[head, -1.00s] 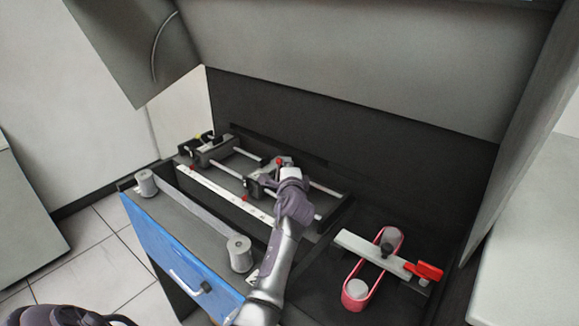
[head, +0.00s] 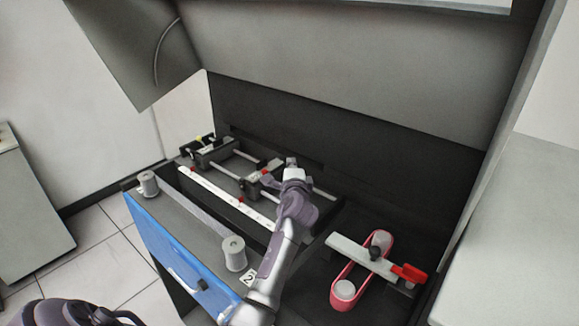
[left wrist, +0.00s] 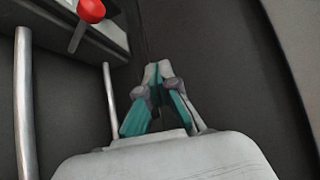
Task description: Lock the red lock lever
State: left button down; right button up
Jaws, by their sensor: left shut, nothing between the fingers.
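A small red ball knob on a short metal stem (left wrist: 91,10) shows at the upper left of the left wrist view. In the head view, a small red part (head: 265,172) sits on the dark carriage of the rail frame, just left of my left gripper (head: 291,162). My left gripper is shut and empty; its fingertips (left wrist: 156,68) meet in the wrist view, apart from the knob and to its right. A separate flat red lever (head: 410,273) sits on the grey bar at the right. I cannot tell which red part is the lock lever. My right gripper is not in view.
Two metal rails (left wrist: 24,105) run beside my left gripper. A white ruler strip (head: 222,197) lies along the frame's front. A pink belt loop (head: 347,290) around two rollers is at the right. A dark back wall (head: 350,150) rises behind the frame.

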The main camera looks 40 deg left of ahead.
pick_arm(q)
jog(key=s+d+f+b, duration=0.1)
jog(key=s+d+f, duration=0.1)
jog(key=s+f, duration=0.1)
jog(key=s+d+f+b, duration=0.1)
jog(key=s+d, duration=0.1)
jog(key=shift+s+f+b, duration=0.15)
jog(key=shift+s+b, duration=0.05)
jog(key=shift+b, duration=0.1)
jog(key=shift+s+d+f, duration=0.1)
jog(key=shift+d, duration=0.45)
jog(key=shift+s+a, duration=0.1)
jog(key=shift+a, duration=0.05)
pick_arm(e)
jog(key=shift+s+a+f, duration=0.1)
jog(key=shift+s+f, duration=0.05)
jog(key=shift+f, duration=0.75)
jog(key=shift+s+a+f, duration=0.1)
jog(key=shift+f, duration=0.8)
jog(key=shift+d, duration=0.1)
